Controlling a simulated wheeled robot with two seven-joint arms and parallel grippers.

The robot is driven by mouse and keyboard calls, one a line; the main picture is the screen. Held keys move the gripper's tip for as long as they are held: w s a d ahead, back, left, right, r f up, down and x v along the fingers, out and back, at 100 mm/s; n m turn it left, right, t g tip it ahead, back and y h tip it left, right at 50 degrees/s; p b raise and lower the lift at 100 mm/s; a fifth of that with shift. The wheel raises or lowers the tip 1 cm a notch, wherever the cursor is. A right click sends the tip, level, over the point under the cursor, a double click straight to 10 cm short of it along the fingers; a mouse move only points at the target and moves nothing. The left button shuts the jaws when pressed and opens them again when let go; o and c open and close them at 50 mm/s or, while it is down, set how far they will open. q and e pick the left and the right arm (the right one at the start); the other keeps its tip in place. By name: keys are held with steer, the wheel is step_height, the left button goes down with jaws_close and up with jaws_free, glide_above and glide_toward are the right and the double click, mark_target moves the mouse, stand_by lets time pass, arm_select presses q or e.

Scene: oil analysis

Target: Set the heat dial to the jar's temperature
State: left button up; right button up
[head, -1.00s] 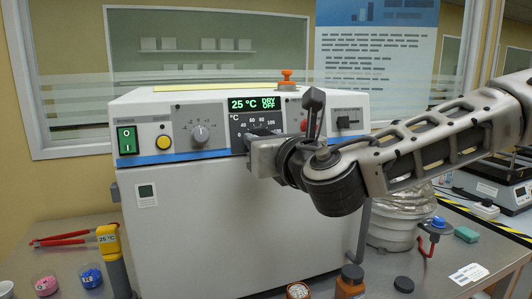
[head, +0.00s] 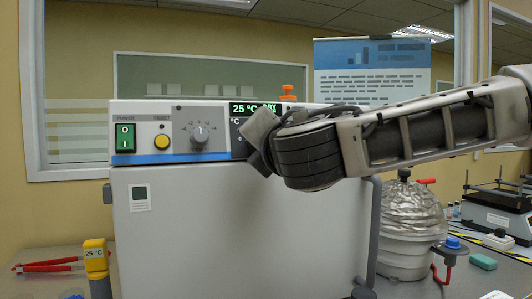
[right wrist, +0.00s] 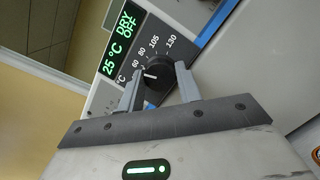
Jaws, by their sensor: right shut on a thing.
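The heat dial (right wrist: 157,78) is a black round knob with a white pointer on the oven's front panel, beside a scale showing 60, 80, 105 and 130. My right gripper (right wrist: 160,82) is shut on it, one grey finger on each side. In the head view my right arm and gripper (head: 262,135) cover the dial. The oven's green display (right wrist: 118,42) reads 25 °C, DRY OFF; it also shows in the head view (head: 243,108). A jar with blue contents (head: 73,295) is cut off at the lower left edge; no temperature on it is readable. My left gripper is out of view.
The white oven (head: 240,225) fills the middle. A yellow-topped 25 °C device (head: 95,253) stands left; a foil-covered vessel (head: 410,215) stands right.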

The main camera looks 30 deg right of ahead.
steer(key=shift+r+m, duration=0.1)
steer(key=shift+m, duration=0.4)
steer(key=o, duration=1)
arm_select(q)
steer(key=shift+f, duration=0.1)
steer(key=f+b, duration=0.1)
steer(key=b, duration=0.1)
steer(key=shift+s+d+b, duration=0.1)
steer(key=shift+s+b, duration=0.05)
steer(key=shift+b, duration=0.15)
arm_select(e)
steer(key=v, duration=1.6)
steer(key=shift+w+a, duration=0.15)
steer(key=shift+a, duration=0.05)
